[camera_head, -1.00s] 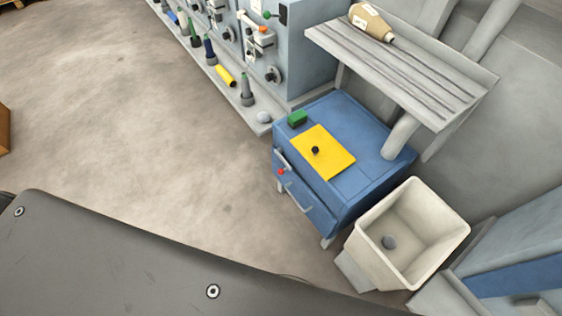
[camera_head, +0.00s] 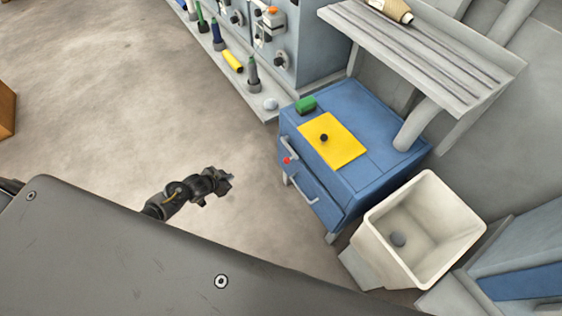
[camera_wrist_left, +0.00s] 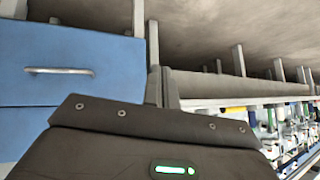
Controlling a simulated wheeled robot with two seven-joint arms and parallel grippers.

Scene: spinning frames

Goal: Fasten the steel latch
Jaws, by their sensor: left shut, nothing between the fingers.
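A small steel latch (camera_head: 288,149) with a red knob (camera_head: 287,160) is on the front of the blue cabinet (camera_head: 370,111), near its left corner. I cannot tell its exact position. A steel bar handle (camera_head: 304,191) sits lower on the same front; a bar handle also shows on a blue front in the left wrist view (camera_wrist_left: 59,71). My left gripper (camera_head: 226,181) is shut and empty, left of the cabinet front and apart from it. Its fingers show in the left wrist view (camera_wrist_left: 163,88). My right gripper is out of view.
A yellow sheet (camera_head: 335,141) with a black knob and a green block (camera_head: 306,104) lie on the cabinet top. A cream bin (camera_head: 378,236) stands to the right. A grey shelf (camera_head: 430,60) overhangs the cabinet's back. Bare floor (camera_head: 110,110) lies to the left.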

